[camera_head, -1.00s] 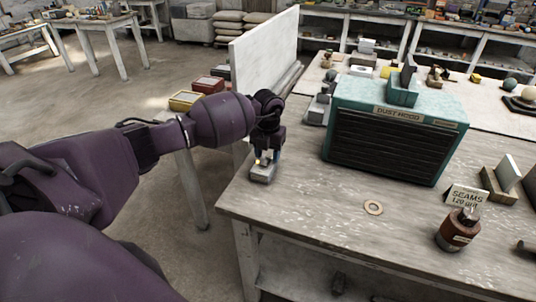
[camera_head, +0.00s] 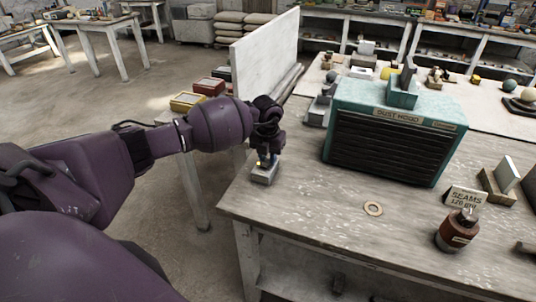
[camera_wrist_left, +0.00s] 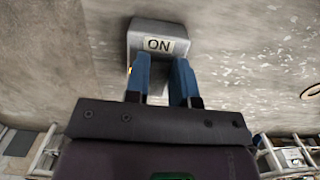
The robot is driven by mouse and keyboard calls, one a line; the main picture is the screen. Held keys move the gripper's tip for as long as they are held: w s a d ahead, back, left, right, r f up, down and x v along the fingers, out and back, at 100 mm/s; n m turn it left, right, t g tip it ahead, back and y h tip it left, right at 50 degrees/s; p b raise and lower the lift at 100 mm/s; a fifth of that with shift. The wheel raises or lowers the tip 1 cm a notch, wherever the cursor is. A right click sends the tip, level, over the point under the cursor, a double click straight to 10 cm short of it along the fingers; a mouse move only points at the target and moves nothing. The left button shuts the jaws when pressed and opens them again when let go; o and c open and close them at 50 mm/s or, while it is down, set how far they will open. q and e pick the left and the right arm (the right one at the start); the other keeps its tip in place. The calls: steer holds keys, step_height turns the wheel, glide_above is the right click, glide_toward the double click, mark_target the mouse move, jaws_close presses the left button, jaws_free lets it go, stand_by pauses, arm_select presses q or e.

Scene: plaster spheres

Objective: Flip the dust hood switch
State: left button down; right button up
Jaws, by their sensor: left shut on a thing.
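The dust hood (camera_head: 392,135) is a teal box with dark slats and a "DUST HOOD" label, standing at the back of the bench. A small grey switch box (camera_head: 263,175) sits near the bench's left edge. In the left wrist view the switch box (camera_wrist_left: 157,30) shows an "ON" plate. My left gripper (camera_head: 267,160) points down at the box from above. In the wrist view its blue fingers (camera_wrist_left: 162,78) reach the near side of the box, shut on the switch, which is mostly hidden between them. My right gripper is not in view.
A flat ring (camera_head: 373,208), a brown bottle (camera_head: 458,231) and a "SEAMS 120 grit" card (camera_head: 466,197) are on the bench (camera_head: 310,205) to the right. A white upright panel (camera_head: 264,52) stands behind my left arm. The bench's front middle is clear.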

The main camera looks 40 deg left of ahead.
arm_select(q)
steer(key=shift+s+r+t+p, duration=0.25)
steer(key=shift+t+p, duration=0.15)
steer(key=shift+t, duration=0.5)
steer(key=shift+t+y, duration=0.3)
steer(key=shift+s+t, duration=0.1)
steer(key=shift+t, duration=0.3)
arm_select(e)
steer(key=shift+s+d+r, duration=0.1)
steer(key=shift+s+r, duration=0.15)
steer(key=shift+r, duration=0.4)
arm_select(q)
steer(key=shift+d, duration=0.1)
steer(key=c, duration=1.1)
jaws_free()
steer(key=shift+o, duration=0.7)
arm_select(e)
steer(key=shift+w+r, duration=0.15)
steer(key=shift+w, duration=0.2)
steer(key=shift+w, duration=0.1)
